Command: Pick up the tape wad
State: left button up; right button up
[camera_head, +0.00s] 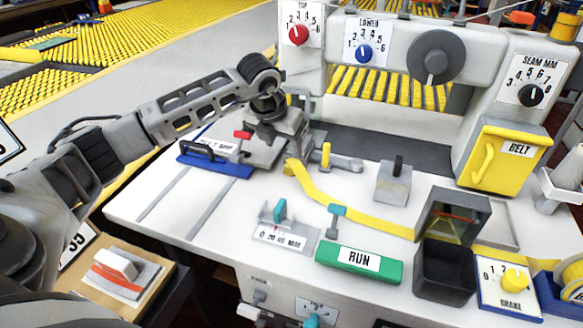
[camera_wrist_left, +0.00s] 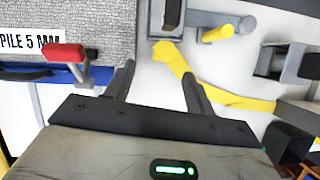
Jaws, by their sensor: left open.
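My left gripper (camera_head: 283,143) is above the worktop beside that end, pointing down. In the left wrist view its two fingers (camera_wrist_left: 156,75) stand apart with nothing held between them. The head view partly hides the fingertips behind the wrist. My right gripper is not in view.
Close by are a yellow-topped peg (camera_head: 326,155) on a grey bar, and a blue tray (camera_head: 217,168) with a red-tipped lever (camera_wrist_left: 63,54). A grey block (camera_head: 393,182), green RUN bar (camera_head: 358,265) and dark open bin (camera_head: 444,278) stand further right. The machine head rises behind.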

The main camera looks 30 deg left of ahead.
aim_at(291, 165)
pick_arm(q)
jog(key=x, duration=0.7)
jog(key=shift+s+d+f+p, duration=0.15)
jog(key=shift+d+p, duration=0.15)
jog(key=shift+p, duration=0.05)
jog(key=shift+w+f, duration=0.25)
jog(key=shift+f, duration=0.3)
jog(key=shift+a, duration=0.1)
jog(key=c, duration=1)
